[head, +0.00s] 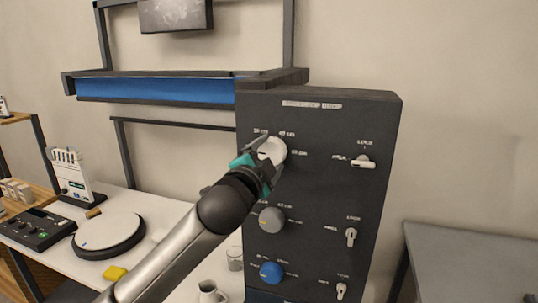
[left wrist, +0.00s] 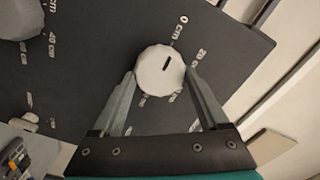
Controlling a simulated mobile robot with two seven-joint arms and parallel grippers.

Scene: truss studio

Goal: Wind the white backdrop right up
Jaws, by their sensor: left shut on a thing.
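The white knob (head: 272,151) is the top one on a dark control panel (head: 320,120). My left gripper (head: 265,158) is shut on it, one finger on each side. In the left wrist view the white knob (left wrist: 160,72) sits between the fingers, and its dark mark points roughly toward the "0 cm" label. The top lock lever (head: 362,162), right of the white knob, lies horizontal. A blue backdrop roll (head: 150,90) shows on the rack at upper left. I cannot make out a white backdrop. My right gripper is not in view.
Below on the panel are a grey knob (head: 271,220) and a blue knob (head: 270,272), with upright levers (head: 351,237) beside them. A white table (head: 165,210) at left holds a turntable (head: 108,234), a yellow block (head: 115,273) and a jug (head: 208,292). A grey table (head: 470,255) stands right.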

